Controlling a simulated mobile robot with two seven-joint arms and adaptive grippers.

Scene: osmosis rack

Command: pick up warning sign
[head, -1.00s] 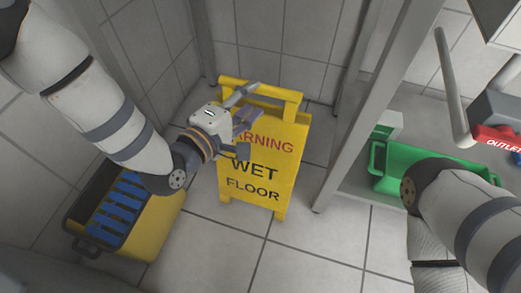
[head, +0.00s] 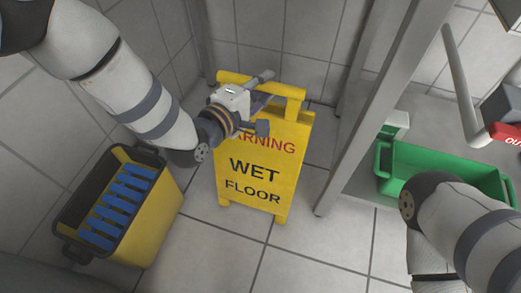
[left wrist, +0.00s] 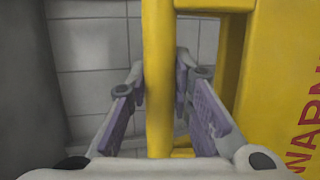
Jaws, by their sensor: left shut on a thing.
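The yellow warning sign (head: 257,183), lettered WET FLOOR, stands upright on the tiled floor in the middle of the head view. My left gripper (head: 262,102) is at its upper part, just below the top bar, and covers part of the word WARNING. In the left wrist view my left gripper (left wrist: 160,88) has its purple-padded fingers on either side of a yellow bar of the sign (left wrist: 159,40), and it is shut on that bar. The lettered panel is at the right of that view.
A yellow mop bucket (head: 155,215) with a blue grate stands left of the sign. A grey metal post (head: 372,110) rises close on the right. Beyond it is a green bin (head: 440,168). Tiled walls are behind, with clear floor in front.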

